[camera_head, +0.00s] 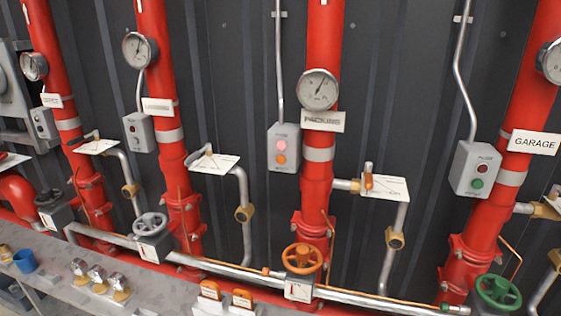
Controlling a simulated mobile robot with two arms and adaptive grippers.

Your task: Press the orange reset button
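An orange button (281,159) sits low on a small grey control box (284,147) in the middle of the camera_head view. A pink button (281,145) is just above it on the same box. The box stands beside the red vertical pipe with the "PACKING" label. Nothing covers the orange button. Neither my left gripper nor my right gripper is in view.
A gauge (317,89) and an orange valve wheel (302,258) are on the middle pipe. Another box (475,168) with red and green buttons is at right. A metal bench (65,275) holding small parts runs along the lower left. Thin pipes and white plates stick out.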

